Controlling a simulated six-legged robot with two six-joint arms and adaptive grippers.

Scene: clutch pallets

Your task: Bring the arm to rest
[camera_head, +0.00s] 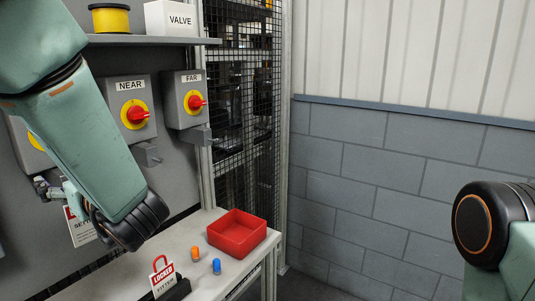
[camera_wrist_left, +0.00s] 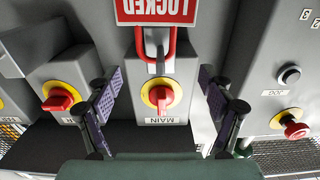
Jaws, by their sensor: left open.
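My left arm comes in from the left in the head view, and its gripper (camera_head: 55,190) shows only partly behind my own arm. In the left wrist view, which is upside down, my left gripper (camera_wrist_left: 158,110) is open, with its fingers apart and nothing between the pads. The MAIN switch (camera_wrist_left: 175,95), a red knob on a yellow disc, appears beyond the gap. A red shackle (camera_wrist_left: 152,42) with a LOCKED tag (camera_wrist_left: 157,11) is at that switch. My right arm shows at the right edge of the head view; its gripper is out of frame.
NEAR (camera_head: 135,114) and FAR (camera_head: 194,102) switches are on the panel. The bench (camera_head: 215,285) holds a red tray (camera_head: 238,233), an orange piece (camera_head: 195,254), a blue piece (camera_head: 217,266) and a LOCKED FITTER lock (camera_head: 162,276). An emergency button (camera_wrist_left: 293,125) is near the right finger.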

